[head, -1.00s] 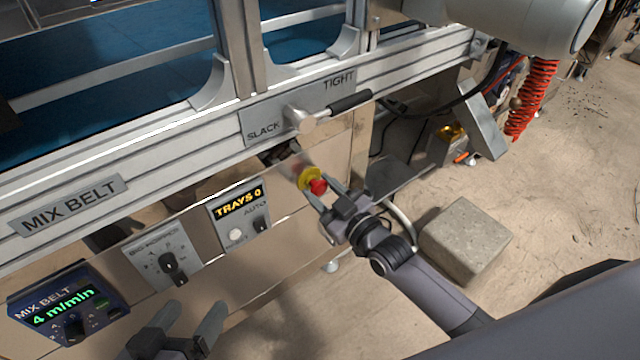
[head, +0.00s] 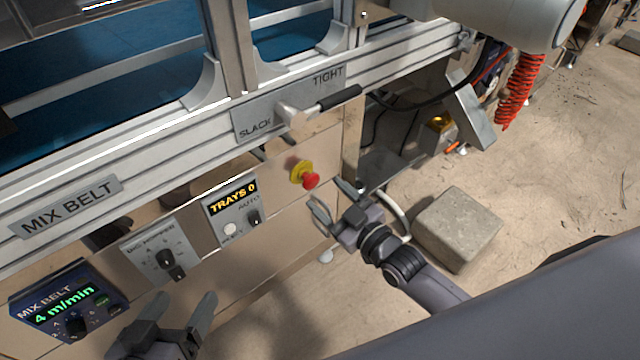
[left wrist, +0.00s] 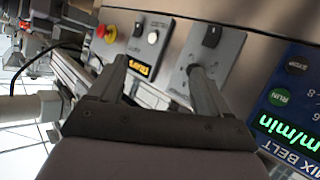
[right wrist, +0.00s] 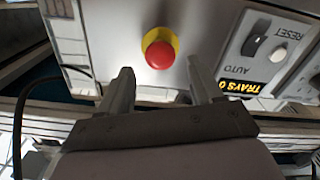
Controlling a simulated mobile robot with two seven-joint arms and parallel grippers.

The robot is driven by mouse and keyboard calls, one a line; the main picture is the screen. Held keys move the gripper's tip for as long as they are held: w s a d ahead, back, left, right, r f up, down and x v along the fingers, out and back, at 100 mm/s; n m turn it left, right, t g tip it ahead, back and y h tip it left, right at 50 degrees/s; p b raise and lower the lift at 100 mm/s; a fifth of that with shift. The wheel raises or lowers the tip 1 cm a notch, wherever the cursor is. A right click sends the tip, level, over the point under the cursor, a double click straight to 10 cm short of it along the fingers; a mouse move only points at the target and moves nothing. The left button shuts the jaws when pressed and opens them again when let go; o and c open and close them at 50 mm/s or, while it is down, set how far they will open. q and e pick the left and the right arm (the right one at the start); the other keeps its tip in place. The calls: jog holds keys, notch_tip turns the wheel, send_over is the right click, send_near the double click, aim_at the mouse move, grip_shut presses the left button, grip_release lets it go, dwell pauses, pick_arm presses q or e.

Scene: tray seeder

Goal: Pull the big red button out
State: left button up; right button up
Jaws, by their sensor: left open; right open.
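The big red button (head: 311,181) sits on a yellow collar (head: 300,172) on the beige machine panel. My right gripper (head: 333,195) is open and empty, just right of and below the button, with its fingers pointing towards it but apart from it. In the right wrist view the red button (right wrist: 160,55) shows beyond the two open fingers (right wrist: 160,90), with nothing between them. My left gripper (head: 184,304) is open and empty at the lower left, in front of the panel. The button also shows small in the left wrist view (left wrist: 110,34).
A TRAYS display box (head: 233,212) is left of the button. A dial box (head: 163,255) and the MIX BELT speed panel (head: 68,307) are further left. A SLACK/TIGHT lever (head: 338,98) is above the button. A stone block (head: 457,228) stands on the floor at right.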

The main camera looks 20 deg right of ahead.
pick_arm(q)
jog(key=shift+s+a+f, duration=0.4)
jog(key=shift+s, duration=0.05)
pick_arm(e)
jog(key=v, duration=0.2)
jog(key=shift+s+d, duration=0.1)
jog(key=shift+s, duration=0.2)
